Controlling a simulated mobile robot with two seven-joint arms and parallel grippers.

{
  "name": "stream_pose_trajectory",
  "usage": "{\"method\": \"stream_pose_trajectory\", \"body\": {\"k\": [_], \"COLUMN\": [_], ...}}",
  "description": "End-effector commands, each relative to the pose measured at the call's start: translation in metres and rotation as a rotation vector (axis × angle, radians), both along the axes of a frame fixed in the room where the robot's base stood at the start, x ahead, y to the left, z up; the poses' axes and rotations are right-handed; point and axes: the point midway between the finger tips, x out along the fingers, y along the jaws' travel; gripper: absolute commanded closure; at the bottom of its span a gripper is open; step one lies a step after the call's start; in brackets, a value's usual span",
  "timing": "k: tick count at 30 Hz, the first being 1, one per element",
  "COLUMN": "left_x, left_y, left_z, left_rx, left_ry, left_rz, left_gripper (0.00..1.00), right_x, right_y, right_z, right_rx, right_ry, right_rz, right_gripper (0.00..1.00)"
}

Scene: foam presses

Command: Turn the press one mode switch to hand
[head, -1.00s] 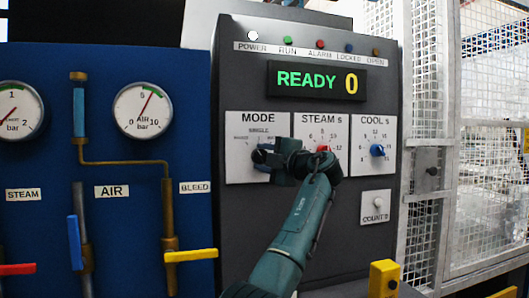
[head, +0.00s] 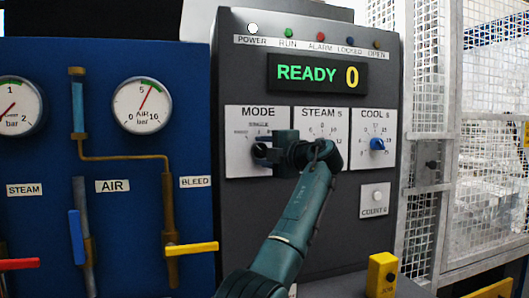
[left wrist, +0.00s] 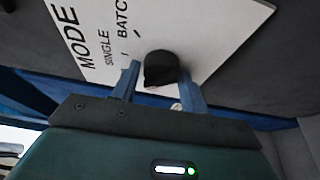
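The mode switch is a black knob (head: 260,150) on the white MODE plate (head: 238,168) of the dark press panel. In the left wrist view the knob (left wrist: 160,68) stands between the fingertips of my left gripper (left wrist: 160,80), with SINGLE and BATCH printed beside it. The fingers look open, one on each side of the knob, with small gaps. In the head view my left gripper (head: 272,153) reaches the knob from the right and hides part of the plate. The knob's pointing direction is unclear. My right gripper is not in view.
Right of the mode plate are the STEAM plate (head: 325,118), its knob hidden by my arm, and the blue COOL knob (head: 377,144). A READY 0 display (head: 318,75) is above. A blue gauge panel (head: 110,230) stands left, and mesh fencing (head: 485,190) right.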

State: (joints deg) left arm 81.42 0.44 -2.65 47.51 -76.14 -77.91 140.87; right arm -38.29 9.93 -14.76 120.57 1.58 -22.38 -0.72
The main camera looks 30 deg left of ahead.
Motion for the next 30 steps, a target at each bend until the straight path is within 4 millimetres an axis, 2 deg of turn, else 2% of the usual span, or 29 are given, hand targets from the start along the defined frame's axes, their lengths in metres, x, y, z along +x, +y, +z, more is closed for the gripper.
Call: {"method": "stream_pose_trajectory", "body": {"k": [6,13,16,20,30], "left_x": [0.0,0.0,-0.002,-0.009,-0.032], "left_y": [0.0,-0.001,-0.009,-0.03,-0.1], "left_z": [0.0,0.0,-0.001,-0.003,-0.001], "left_rx": [0.0,0.001,0.002,0.001,0.0], "left_ry": [0.001,0.001,0.0,-0.001,-0.001], "left_rz": [0.001,0.0,-0.001,-0.003,-0.002], "left_gripper": [0.4,0.4,0.4,0.4,0.4], "right_x": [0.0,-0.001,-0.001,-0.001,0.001], "right_y": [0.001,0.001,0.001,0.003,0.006], "right_z": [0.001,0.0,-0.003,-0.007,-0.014], "right_rx": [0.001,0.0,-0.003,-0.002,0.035], "right_ry": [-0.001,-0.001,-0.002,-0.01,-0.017], "right_rz": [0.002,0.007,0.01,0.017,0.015], "right_gripper": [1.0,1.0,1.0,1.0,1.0]}}
